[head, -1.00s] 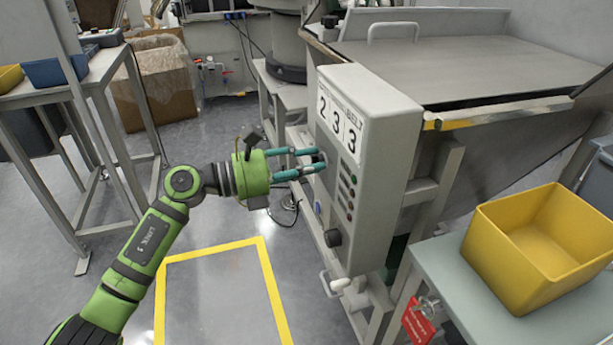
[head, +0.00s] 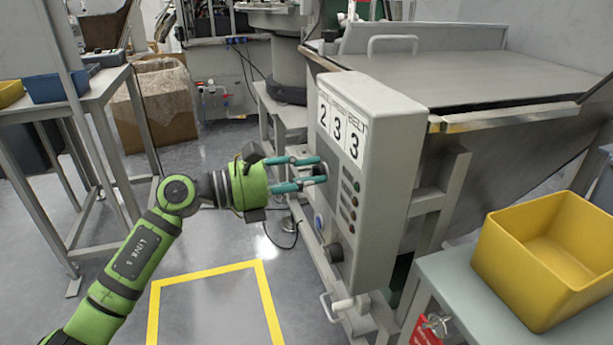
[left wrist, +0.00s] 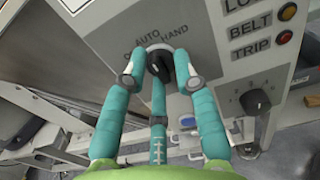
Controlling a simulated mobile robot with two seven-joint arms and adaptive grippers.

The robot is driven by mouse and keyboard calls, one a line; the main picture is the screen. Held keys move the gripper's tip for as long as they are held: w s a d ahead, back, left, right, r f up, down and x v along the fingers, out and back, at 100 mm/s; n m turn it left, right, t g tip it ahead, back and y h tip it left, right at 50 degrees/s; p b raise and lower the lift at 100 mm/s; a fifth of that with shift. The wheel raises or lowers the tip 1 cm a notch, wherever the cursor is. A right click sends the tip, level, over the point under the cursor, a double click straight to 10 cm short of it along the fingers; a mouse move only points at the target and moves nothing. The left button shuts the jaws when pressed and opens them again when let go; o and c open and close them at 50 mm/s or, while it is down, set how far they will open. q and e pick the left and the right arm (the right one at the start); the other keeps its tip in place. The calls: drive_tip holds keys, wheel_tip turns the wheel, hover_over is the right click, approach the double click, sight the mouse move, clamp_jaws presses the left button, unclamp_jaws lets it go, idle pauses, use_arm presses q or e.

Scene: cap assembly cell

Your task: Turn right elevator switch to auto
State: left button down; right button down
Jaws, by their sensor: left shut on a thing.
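The elevator switch is a black knob (left wrist: 160,65) on a grey panel in the left wrist view, with the words AUTO and HAND around it. Its exact setting is hard to read. My left gripper (left wrist: 160,80) has its teal fingers closed around the knob, one on each side and one below. In the head view the left gripper (head: 324,170) reaches from the left to the side face of the grey control box (head: 385,165) marked 233, and its fingers hide the switch. My right gripper is in neither view.
A second black knob (left wrist: 255,102) and lamps (left wrist: 285,25) sit on the panel beside the switch. A yellow bin (head: 548,255) stands on a table at the right. A metal hopper (head: 470,75) is behind the box. The yellow-marked floor (head: 215,310) is clear.

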use_arm(q)
drive_tip(key=shift+r, duration=0.3)
drive_tip(key=c, duration=1)
unclamp_jaws()
drive_tip(key=shift+f, duration=0.1)
drive_tip(key=shift+f, duration=0.1)
drive_tip(key=v, duration=1.2)
